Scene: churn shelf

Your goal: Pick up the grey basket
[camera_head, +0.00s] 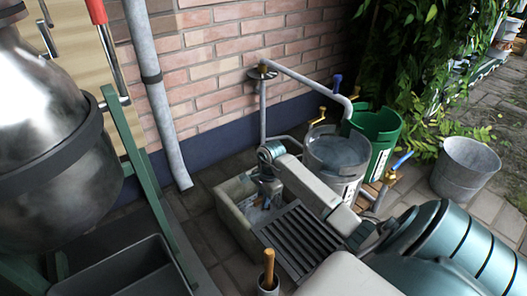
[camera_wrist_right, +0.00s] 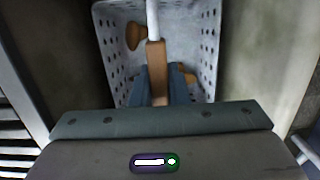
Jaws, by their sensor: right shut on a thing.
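The grey basket (camera_wrist_right: 204,25) is pale and perforated, with a white wire handle (camera_wrist_right: 152,18) and a wooden grip (camera_wrist_right: 156,66). In the wrist view my right gripper (camera_wrist_right: 165,90) is shut on the wooden grip, above the basket. Brown wooden pieces (camera_wrist_right: 134,37) show inside it. In the head view my right gripper (camera_head: 267,190) reaches down into a stone trough (camera_head: 236,222) by the wall, and arm and gripper hide most of the basket. I cannot tell whether the basket touches the trough floor. My left gripper is not in view.
A dark slatted grate (camera_head: 302,240) lies beside the trough. A tap pipe (camera_head: 262,110), a grey tub (camera_head: 325,153) and a green bucket (camera_head: 385,128) stand behind my arm. A metal bucket (camera_head: 465,168) is at right; a metal drum (camera_head: 45,130) and dark bin (camera_head: 125,270) at left.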

